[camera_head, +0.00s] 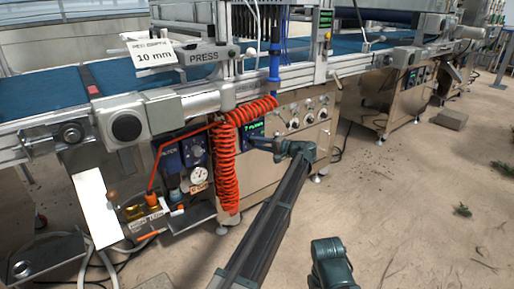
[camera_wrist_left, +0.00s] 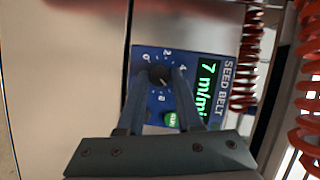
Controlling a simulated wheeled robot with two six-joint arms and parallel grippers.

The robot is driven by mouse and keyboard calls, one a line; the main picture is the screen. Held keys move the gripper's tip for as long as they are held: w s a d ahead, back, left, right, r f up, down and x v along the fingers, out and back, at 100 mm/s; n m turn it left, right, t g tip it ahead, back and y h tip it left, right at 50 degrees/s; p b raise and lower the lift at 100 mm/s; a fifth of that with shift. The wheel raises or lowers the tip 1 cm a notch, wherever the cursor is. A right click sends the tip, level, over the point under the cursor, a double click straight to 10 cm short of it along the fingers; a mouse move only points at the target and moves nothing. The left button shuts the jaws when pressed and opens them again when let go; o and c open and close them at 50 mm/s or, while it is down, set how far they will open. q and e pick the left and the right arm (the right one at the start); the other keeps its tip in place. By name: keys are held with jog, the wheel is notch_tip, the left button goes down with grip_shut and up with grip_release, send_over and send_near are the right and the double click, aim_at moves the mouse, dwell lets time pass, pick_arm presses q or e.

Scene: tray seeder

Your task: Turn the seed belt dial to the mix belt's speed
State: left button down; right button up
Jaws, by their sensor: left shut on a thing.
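The blue seed belt panel (camera_wrist_left: 152,55) shows in the left wrist view, turned on its side, with a black dial (camera_wrist_left: 160,75) on a numbered scale. Its green display (camera_wrist_left: 208,88) reads 7 m/min, the end partly hidden. My left gripper (camera_wrist_left: 160,84) is shut on the dial, one finger on each side. In the head view my left gripper (camera_head: 262,142) reaches the panel's display (camera_head: 253,130) on the steel cabinet; the dial is hidden there. My right gripper is not in view. No readable mix belt label shows.
A red coiled hose (camera_head: 227,165) hangs just left of the panel; it also shows in the left wrist view (camera_wrist_left: 250,60). Several knobs (camera_head: 308,117) sit right of the panel. A farther cabinet carries another small display (camera_head: 412,77), too small to read.

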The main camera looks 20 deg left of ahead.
pick_arm(q)
jog(key=shift+d+f+m+y+b, duration=0.15)
jog(key=shift+m+y+b, duration=0.3)
jog(key=shift+m, duration=0.25)
jog(key=c, duration=0.6)
grip_release()
jog(key=shift+o, duration=0.2)
jog(key=v, duration=1.3)
jog(key=shift+d+p, duration=0.3)
jog(key=shift+s, duration=0.1)
